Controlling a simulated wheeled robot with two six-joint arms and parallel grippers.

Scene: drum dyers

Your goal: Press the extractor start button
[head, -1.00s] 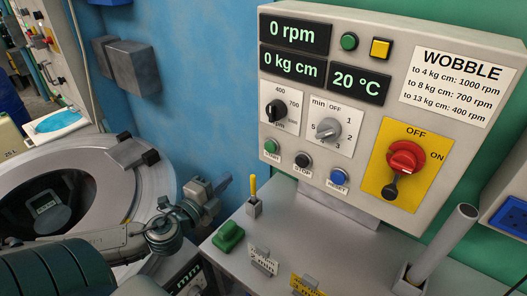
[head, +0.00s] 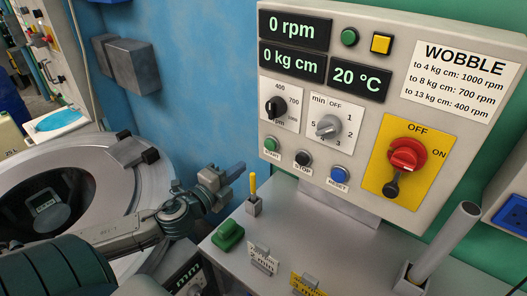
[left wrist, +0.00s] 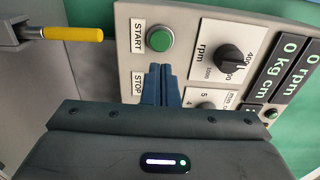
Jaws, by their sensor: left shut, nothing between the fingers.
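The extractor panel (head: 345,120) is a beige box with displays reading 0 rpm, 0 kg cm and 20 °C. The green START button (head: 271,144) is at its lower left, beside the black STOP button (head: 302,157) and blue RESET button (head: 340,174). My left gripper (head: 238,171) is shut and empty, to the left of and below the START button, apart from it in the head view. In the left wrist view the START button (left wrist: 159,39) shows just beyond the shut fingertips (left wrist: 160,68); contact cannot be seen. My right gripper is not in view.
A yellow-tipped lever (head: 253,190) stands in front of the panel, close to my left gripper. A green block (head: 228,235) and small label stands are on the grey shelf. A grey tube (head: 445,242) stands at right. The round drum opening (head: 70,205) is at left.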

